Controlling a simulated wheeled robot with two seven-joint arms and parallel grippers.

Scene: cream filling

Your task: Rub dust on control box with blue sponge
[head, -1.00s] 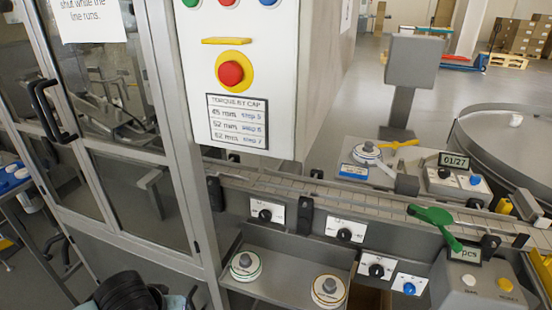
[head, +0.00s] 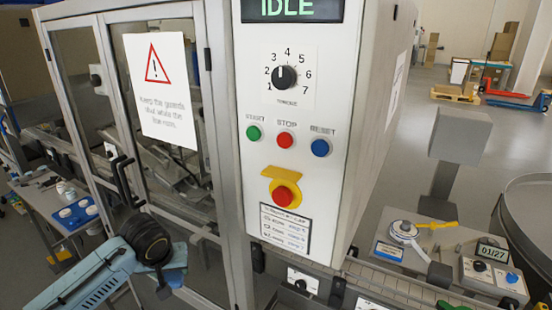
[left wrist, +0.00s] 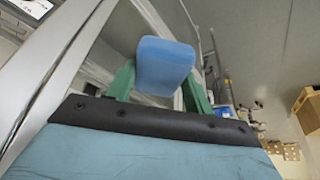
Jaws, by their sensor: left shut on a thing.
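The control box (head: 300,120) is a tall white panel with an IDLE display, a dial, green, red and blue buttons and a red emergency stop (head: 284,193). I cannot make out dust on its face. My left arm stands at the lower left of the head view, apart from the box and left of it. In the left wrist view my left gripper (left wrist: 160,82) has green fingers shut on the blue sponge (left wrist: 166,62). The head view does not show the sponge clearly. My right gripper is not in view.
A guard door (head: 165,130) with a warning sign and black handle (head: 124,182) stands left of the box, close behind my left arm. A conveyor (head: 400,290) runs below right, with a counter unit (head: 491,252) and grey post screen (head: 459,137) beside it.

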